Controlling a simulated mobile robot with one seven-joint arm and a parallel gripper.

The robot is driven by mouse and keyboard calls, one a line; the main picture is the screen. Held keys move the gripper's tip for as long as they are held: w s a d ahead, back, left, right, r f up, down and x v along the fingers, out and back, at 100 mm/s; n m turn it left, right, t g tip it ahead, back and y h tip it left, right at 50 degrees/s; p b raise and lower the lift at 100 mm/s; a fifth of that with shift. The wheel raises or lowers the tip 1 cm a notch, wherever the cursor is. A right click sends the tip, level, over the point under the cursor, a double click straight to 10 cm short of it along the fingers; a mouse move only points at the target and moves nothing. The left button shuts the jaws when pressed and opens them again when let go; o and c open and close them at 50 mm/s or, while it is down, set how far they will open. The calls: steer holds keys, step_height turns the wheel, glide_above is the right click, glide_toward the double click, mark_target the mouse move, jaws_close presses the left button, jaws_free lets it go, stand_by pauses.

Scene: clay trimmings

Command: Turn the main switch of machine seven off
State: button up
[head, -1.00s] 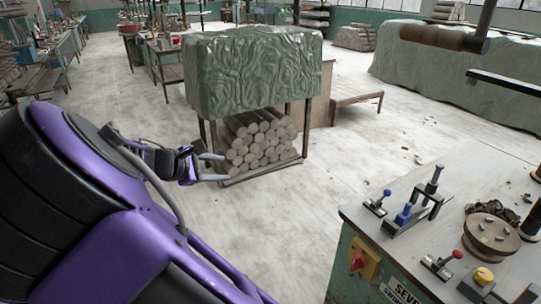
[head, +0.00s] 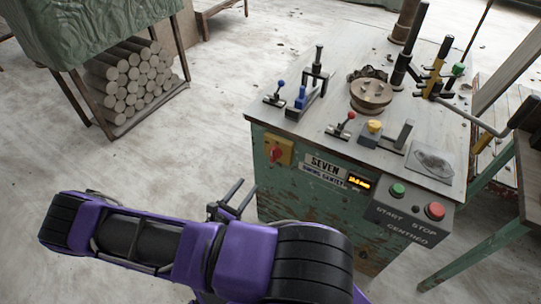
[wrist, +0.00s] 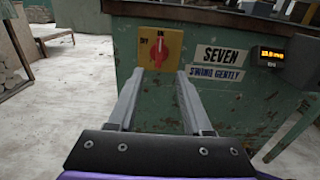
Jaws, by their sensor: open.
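Machine seven (head: 300,205) is a worn green cabinet with a grey top and a plate reading SEVEN (wrist: 223,54). Its main switch is a red rotary knob (head: 275,153) on a yellow plate at the front's upper left; it also shows in the wrist view (wrist: 159,50). There the knob looks upright, towards the ON mark at the top; a mark at the left seems to read OFF. My gripper (head: 247,186) is open and empty in front of the cabinet, below and left of the knob in the head view. In the wrist view the fingertips (wrist: 160,74) lie either side below the knob, apart from it.
A lit orange display (head: 359,183), a green START button (head: 397,190) and a red STOP button (head: 434,211) sit right of the switch. Levers and a round wooden disc (head: 371,92) stand on top. The floor (head: 170,150) left of the cabinet is clear.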

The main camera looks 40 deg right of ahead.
mark_target(271, 154)
steer(key=x, duration=1.5)
steer(key=shift+w+d, duration=0.15)
steer(key=shift+d, duration=0.25)
jaws_close()
